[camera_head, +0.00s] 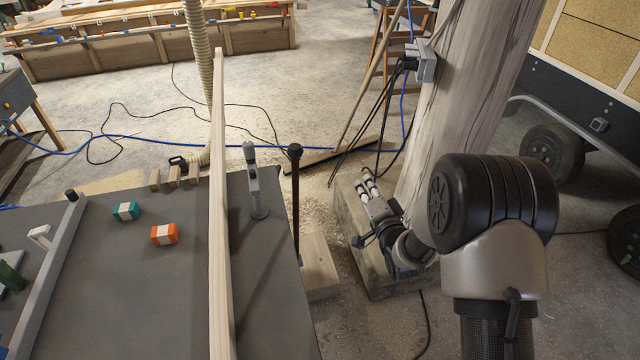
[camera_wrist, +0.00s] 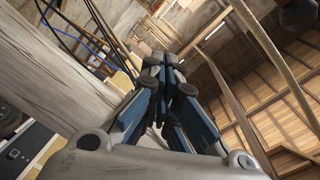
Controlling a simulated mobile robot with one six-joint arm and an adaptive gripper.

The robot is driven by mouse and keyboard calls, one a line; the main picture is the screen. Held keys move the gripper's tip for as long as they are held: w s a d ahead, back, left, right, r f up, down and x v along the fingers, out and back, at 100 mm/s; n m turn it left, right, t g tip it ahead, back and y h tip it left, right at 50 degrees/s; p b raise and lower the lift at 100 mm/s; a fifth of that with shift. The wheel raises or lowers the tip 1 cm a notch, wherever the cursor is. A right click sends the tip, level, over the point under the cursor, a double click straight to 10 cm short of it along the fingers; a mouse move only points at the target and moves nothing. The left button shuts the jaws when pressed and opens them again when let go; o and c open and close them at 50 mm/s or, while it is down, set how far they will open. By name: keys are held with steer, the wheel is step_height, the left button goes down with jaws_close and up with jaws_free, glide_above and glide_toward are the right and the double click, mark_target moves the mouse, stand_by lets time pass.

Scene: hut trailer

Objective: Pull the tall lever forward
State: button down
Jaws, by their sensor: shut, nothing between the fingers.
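The tall lever (camera_head: 296,205) is a thin dark rod with a black knob on top. It stands upright just off the right edge of the grey table, by a pale wooden block. My gripper (camera_head: 368,182) is to the right of the lever, apart from it, over a worn wooden block beside the post. The gripper also shows in the wrist view (camera_wrist: 165,62), where its blue-and-grey fingers are shut and empty. A dark round shape (camera_wrist: 299,13) sits at the top right of the wrist view; I cannot tell whether it is the lever's knob.
The grey table (camera_head: 150,285) carries a long upright board (camera_head: 218,200), a short grey lever (camera_head: 257,190), a teal-and-white block (camera_head: 126,211) and an orange-and-white block (camera_head: 164,234). A thick wooden post (camera_head: 455,110) stands behind my gripper. Cables and a loose plank lie on the floor.

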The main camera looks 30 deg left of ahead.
steer(key=s+a+f+m+y, duration=0.2)
steer(key=s+a+f+y, duration=0.4)
steer(key=s+f, duration=0.55)
steer(key=f+b+x, duration=0.1)
steer(key=b+x, duration=0.3)
steer(key=x, duration=1)
steer(key=shift+w+m+g, duration=0.3)
steer(key=shift+a+r, duration=0.1)
